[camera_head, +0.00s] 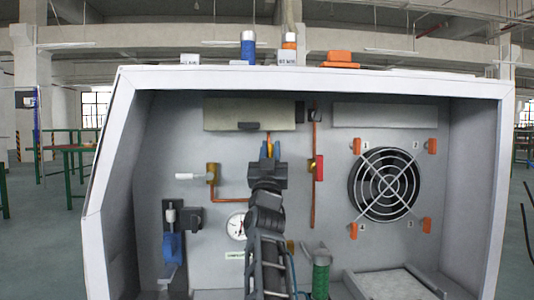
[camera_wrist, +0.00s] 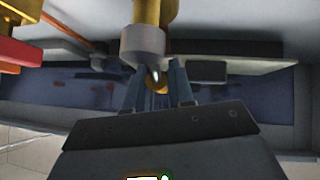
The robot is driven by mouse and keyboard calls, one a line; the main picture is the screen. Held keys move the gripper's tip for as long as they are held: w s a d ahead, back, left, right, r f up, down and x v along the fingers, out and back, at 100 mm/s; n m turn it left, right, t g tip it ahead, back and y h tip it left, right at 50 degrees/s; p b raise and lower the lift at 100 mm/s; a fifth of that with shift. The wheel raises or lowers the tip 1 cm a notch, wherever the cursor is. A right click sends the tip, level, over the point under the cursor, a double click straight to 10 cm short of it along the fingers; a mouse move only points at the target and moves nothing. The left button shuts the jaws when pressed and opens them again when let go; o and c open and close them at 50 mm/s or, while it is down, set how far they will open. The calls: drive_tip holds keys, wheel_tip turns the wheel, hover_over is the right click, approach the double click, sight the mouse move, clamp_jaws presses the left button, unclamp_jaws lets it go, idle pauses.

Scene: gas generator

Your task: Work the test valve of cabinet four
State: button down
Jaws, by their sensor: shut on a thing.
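My gripper (camera_head: 267,158) is raised in front of the cabinet's back panel, at the foot of a short orange pipe (camera_head: 268,137). In the wrist view my gripper (camera_wrist: 158,88) has its two dark fingers close around a small, orange and pale part (camera_wrist: 157,78). That part sits just under a brass fitting with a grey collar (camera_wrist: 143,45). My arm and fingers hide most of this fitting in the head view. I cannot read a label that names the test valve. A brass valve with a white handle (camera_head: 190,176) is to the left, and a red-handled valve (camera_head: 319,168) to the right.
The white cabinet housing (camera_head: 106,150) encloses the work space on the sides and top. A pressure gauge (camera_head: 236,226), a blue device (camera_head: 172,247), a green cylinder (camera_head: 321,275) and a round fan (camera_head: 385,185) with orange clips are around my arm.

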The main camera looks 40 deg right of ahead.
sight(270, 155)
drive_tip(key=shift+d+f, duration=0.1)
drive_tip(key=shift+f, duration=0.05)
drive_tip(key=c, duration=1.1)
unclamp_jaws()
drive_tip(key=p+v, duration=0.1)
drive_tip(key=v, duration=0.5)
drive_tip(key=shift+a, duration=0.2)
drive_tip(key=shift+p+v, duration=0.35)
drive_tip(key=shift+v, duration=0.45)
drive_tip(key=shift+d, duration=0.1)
